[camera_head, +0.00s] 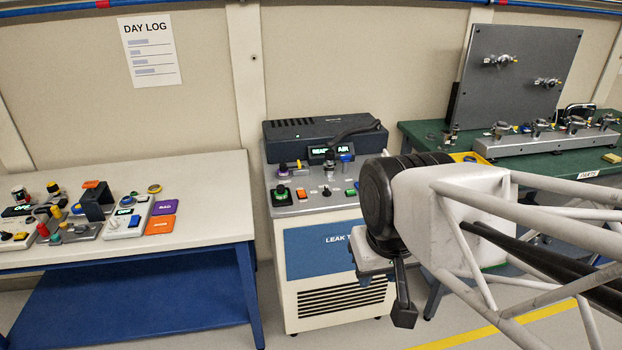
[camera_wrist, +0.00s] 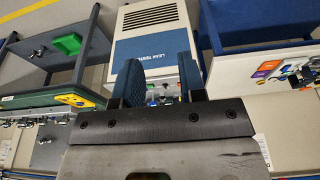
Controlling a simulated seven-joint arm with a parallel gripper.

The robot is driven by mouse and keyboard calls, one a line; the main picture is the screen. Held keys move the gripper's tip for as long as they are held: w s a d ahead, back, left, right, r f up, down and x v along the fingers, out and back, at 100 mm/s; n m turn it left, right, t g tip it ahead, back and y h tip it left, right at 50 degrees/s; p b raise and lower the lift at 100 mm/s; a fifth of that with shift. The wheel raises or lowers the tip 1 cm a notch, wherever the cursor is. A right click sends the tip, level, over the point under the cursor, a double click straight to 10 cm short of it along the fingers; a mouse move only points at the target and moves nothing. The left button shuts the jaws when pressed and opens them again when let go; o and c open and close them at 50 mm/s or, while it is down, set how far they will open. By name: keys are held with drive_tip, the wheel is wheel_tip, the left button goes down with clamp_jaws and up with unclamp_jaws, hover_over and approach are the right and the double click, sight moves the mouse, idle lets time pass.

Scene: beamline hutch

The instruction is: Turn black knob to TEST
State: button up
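The leak tester (camera_head: 332,248) is a white cabinet with a sloped grey control panel (camera_head: 310,203) in the middle of the head view. Another small dark knob (camera_head: 326,190) is right of an orange button. The lettering around the knobs is too small to read, so I cannot tell where either points. My gripper (camera_head: 403,310) hangs right of the cabinet front, pointing down. In the wrist view its two blue-padded fingers (camera_wrist: 160,62) are apart with nothing held; the cabinet shows beyond them.
A lit display (camera_head: 330,154) and a dark box (camera_head: 320,132) stand at the panel's back. A white-topped table (camera_head: 205,170) with several controls is at left. A green bench (camera_head: 425,130) with a valve manifold (camera_head: 550,140) is at right, behind my arm.

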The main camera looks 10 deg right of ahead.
drive_tip(key=w+d+r, duration=0.1)
drive_tip(key=w+r, duration=0.2)
drive_tip(key=w, duration=1.1)
drive_tip(key=g, duration=0.3)
hover_over(327, 188)
drive_tip(key=f, duration=1.2)
drive_tip(key=s+f, duration=0.1)
drive_tip(key=f, duration=0.6)
drive_tip(key=shift+a, duration=0.15)
drive_tip(key=shift+w+f, duration=0.4)
drive_tip(key=shift+f, duration=0.1)
drive_tip(key=shift+f, duration=3.8)
